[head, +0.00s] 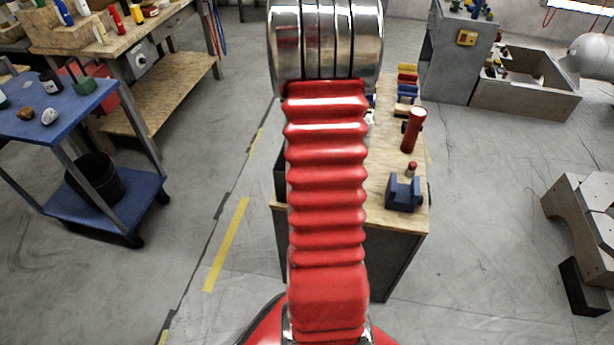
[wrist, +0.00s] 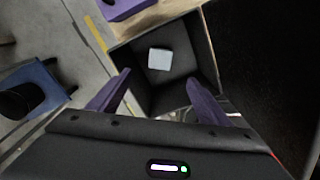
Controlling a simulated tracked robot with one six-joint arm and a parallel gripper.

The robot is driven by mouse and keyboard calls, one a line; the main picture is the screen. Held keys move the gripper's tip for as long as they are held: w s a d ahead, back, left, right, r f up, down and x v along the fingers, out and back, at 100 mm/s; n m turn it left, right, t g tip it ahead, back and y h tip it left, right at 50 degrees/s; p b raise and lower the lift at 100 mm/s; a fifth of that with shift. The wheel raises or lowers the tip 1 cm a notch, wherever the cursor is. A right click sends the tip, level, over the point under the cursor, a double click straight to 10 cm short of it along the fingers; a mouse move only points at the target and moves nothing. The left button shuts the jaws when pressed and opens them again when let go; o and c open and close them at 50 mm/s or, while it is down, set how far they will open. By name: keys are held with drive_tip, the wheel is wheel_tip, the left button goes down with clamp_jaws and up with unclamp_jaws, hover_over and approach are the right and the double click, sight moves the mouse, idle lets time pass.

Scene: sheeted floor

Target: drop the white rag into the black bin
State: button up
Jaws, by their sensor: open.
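A white, flat, squarish piece (wrist: 159,59) that looks like the white rag lies inside an open dark box or drawer (wrist: 205,55) in the wrist view. My gripper (wrist: 157,77) is open and empty, its two purple fingers spread above the near side of that box, with the white piece beyond the tips. The black bin (head: 95,178) stands upright on the lower shelf of the blue cart (head: 85,215) at left in the head view. It seems to show at the left edge of the wrist view too (wrist: 20,101). In the head view my arm hides my gripper and the white piece.
A wood-topped bench (head: 385,215) stands behind my arm, with a blue vise (head: 403,192) and a red cylinder (head: 412,130). Small items, including a small whitish lump (head: 49,117), lie on the cart's top. Floor with yellow tape (head: 226,245) is clear between cart and bench.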

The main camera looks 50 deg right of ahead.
wheel_tip(320, 180, up, 12)
drive_tip(key=shift+f, duration=0.2)
idle(1.1)
